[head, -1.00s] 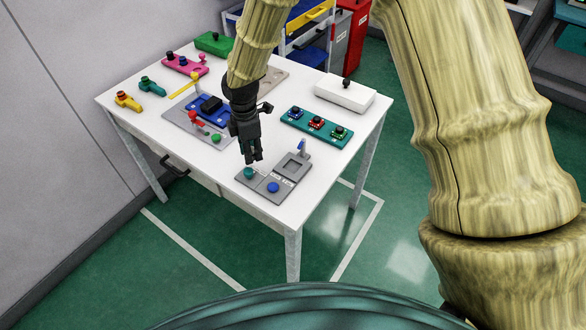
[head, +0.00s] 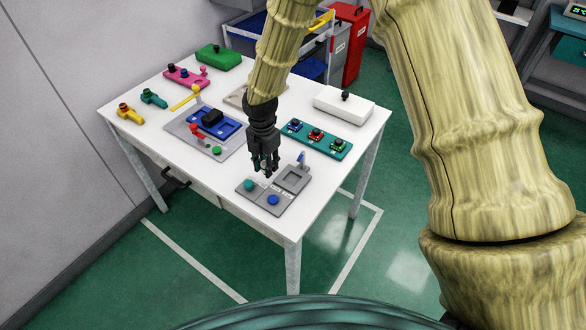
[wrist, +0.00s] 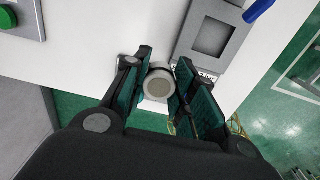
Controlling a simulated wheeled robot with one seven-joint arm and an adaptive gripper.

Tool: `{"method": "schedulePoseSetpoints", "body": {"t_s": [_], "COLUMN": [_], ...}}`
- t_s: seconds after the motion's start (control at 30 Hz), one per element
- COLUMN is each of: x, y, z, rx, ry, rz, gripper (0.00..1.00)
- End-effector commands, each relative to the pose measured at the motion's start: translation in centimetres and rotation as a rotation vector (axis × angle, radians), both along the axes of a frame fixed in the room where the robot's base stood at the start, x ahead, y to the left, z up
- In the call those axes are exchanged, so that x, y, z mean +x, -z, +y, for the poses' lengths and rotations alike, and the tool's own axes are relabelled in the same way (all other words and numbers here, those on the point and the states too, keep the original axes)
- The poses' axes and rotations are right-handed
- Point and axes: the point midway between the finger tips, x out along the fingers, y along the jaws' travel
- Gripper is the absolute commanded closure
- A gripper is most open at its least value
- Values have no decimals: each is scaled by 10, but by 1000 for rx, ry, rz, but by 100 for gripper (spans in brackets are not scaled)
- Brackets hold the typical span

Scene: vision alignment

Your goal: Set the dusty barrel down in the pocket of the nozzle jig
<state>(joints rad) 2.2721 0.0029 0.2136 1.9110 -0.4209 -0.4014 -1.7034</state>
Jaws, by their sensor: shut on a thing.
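My gripper (head: 266,170) points down over the table's front part. It is shut on a round, dull grey-beige barrel (wrist: 159,88), seen end-on between the fingers in the wrist view. In the head view the barrel is too small and hidden to make out. A grey jig (head: 270,207) lies below, with an empty square pocket (head: 292,178), a blue lever (head: 302,157), a teal button and a blue button.
Behind my gripper is a grey plate with a blue fixture (head: 227,125) and red lever. A teal board (head: 300,141) with several small parts lies right, and a white box (head: 344,103) behind it. Pink and green fixtures stand at the back left. The front-left tabletop is clear.

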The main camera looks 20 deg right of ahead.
Motion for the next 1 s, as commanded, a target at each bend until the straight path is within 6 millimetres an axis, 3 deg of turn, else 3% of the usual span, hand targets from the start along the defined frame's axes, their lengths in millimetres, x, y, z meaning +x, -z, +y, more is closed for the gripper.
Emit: {"method": "schedulePoseSetpoints", "body": {"t_s": [0.2,0.4,0.67,1.0], "x": [-11,-16,-18,-18], "y": [1,5,11,40], "z": [-44,-71,-77,-76], "rx": [0,1,-1,-1], "ry": [3,1,0,0], "rz": [2,1,1,1], "gripper": [95,95,95,95]}}
